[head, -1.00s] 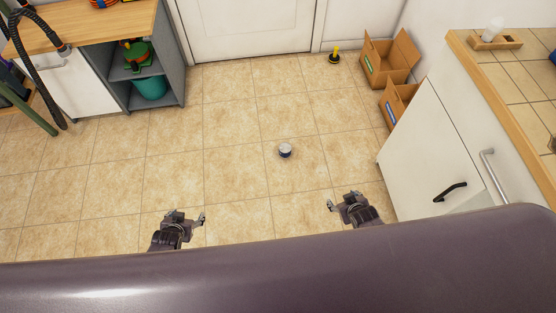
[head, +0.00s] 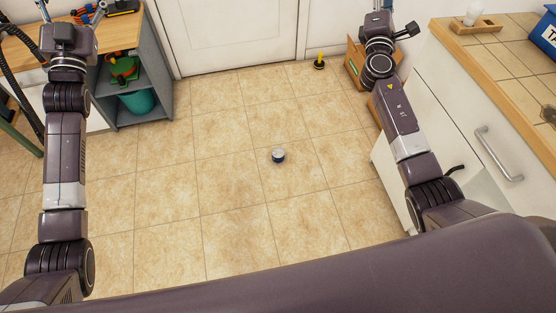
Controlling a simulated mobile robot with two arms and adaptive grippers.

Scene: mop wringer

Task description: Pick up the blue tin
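The blue tin (head: 278,156) is a small, short cylinder with a pale top and a dark blue side. It stands upright on the tiled floor near the middle of the head view, with nothing touching it. My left gripper (head: 72,12) is at the top left, raised in front of the wooden worktop and far from the tin. Its fingers look spread and empty. My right gripper (head: 398,18) is at the upper right, in front of the wall and also far from the tin. Its fingers look apart, with nothing between them.
Bare floor surrounds the tin. A grey shelf unit (head: 163,75) with a teal bucket (head: 137,101) stands at left. A yellow-handled plunger (head: 319,62) and a cardboard box (head: 354,61) are at the back. A white cabinet with a tiled counter (head: 505,60) lines the right.

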